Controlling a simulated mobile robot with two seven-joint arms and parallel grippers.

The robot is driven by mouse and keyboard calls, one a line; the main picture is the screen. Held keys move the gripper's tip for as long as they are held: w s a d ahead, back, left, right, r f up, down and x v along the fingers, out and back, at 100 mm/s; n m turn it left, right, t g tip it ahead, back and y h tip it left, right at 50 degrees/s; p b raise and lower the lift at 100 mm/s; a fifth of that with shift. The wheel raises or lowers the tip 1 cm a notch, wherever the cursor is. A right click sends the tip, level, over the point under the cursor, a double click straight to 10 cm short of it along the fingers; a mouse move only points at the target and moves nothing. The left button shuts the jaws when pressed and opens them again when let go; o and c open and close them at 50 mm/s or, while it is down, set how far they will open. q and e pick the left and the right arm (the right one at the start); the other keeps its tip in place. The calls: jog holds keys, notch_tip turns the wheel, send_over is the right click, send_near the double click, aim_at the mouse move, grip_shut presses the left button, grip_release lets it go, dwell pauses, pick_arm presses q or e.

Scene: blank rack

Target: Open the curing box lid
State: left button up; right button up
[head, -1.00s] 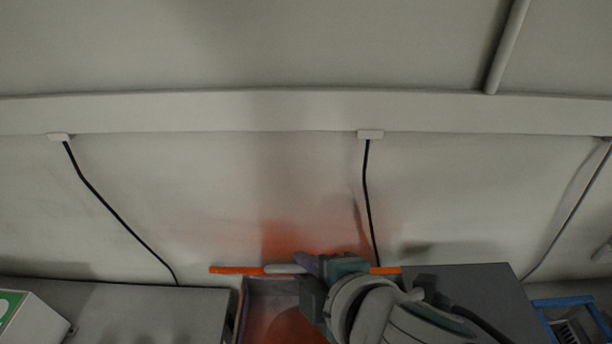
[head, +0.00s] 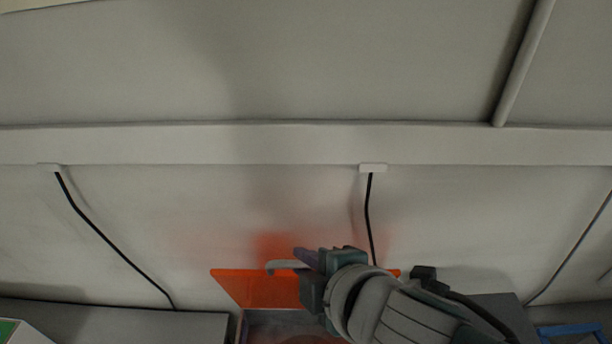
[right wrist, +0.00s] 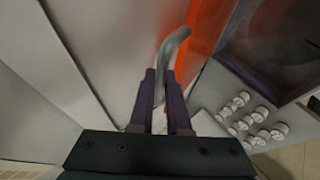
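The curing box (head: 240,328) is at the bottom centre of the head view, mostly cut off by the frame edge. Its orange see-through lid (head: 250,290) stands raised, its face showing above the box rim. A pale grey bent handle (head: 282,266) is on the lid. My right gripper (head: 303,262) is at this handle. In the right wrist view, the purple fingers (right wrist: 164,100) are closed around the grey handle (right wrist: 172,52), with the orange lid (right wrist: 200,35) beside it. Part of the lid is hidden behind my right gripper and arm. My left gripper is not in view.
Grey surfaces flank the box, with a white box (head: 20,334) at far left and a blue crate (head: 570,331) at far right. Several white knobs (right wrist: 248,122) show on a grey panel in the wrist view. Black cables (head: 369,215) hang on the wall behind.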

jog(key=o, duration=0.4)
jog(key=shift+s+d+f, duration=0.1)
jog(key=shift+d+f, duration=0.05)
jog(key=shift+f, duration=0.05)
jog(key=shift+o, duration=0.2)
jog(key=shift+f, duration=0.1)
jog(key=shift+s, duration=0.1)
jog(key=p+v, duration=0.2)
jog(key=v, duration=0.8)
jog(key=shift+w+a+r, duration=0.2)
jog(key=shift+w+r, duration=0.05)
jog(key=shift+r, duration=0.1)
